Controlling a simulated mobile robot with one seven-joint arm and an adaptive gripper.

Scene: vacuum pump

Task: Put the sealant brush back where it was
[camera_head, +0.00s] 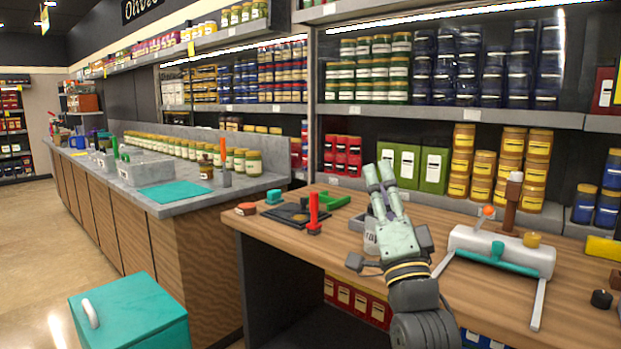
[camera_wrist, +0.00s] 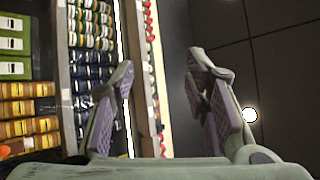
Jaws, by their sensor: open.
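My gripper (camera_head: 379,174) is raised over the wooden table, with its fingers pointing up and apart. In the wrist view my gripper (camera_wrist: 162,75) shows a clear gap between the fingers, with nothing held. The sealant brush cannot be told for sure. A tool with a red upright handle (camera_head: 314,208) stands on the wooden table, left of my gripper and apart from it. A tool with an orange upright handle (camera_head: 225,163) stands on the grey counter at the left. A grey container with a white label (camera_head: 369,240) is partly hidden behind my gripper.
A teal box (camera_head: 130,315) stands front left. Stocked shelves (camera_head: 455,112) rise behind the table.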

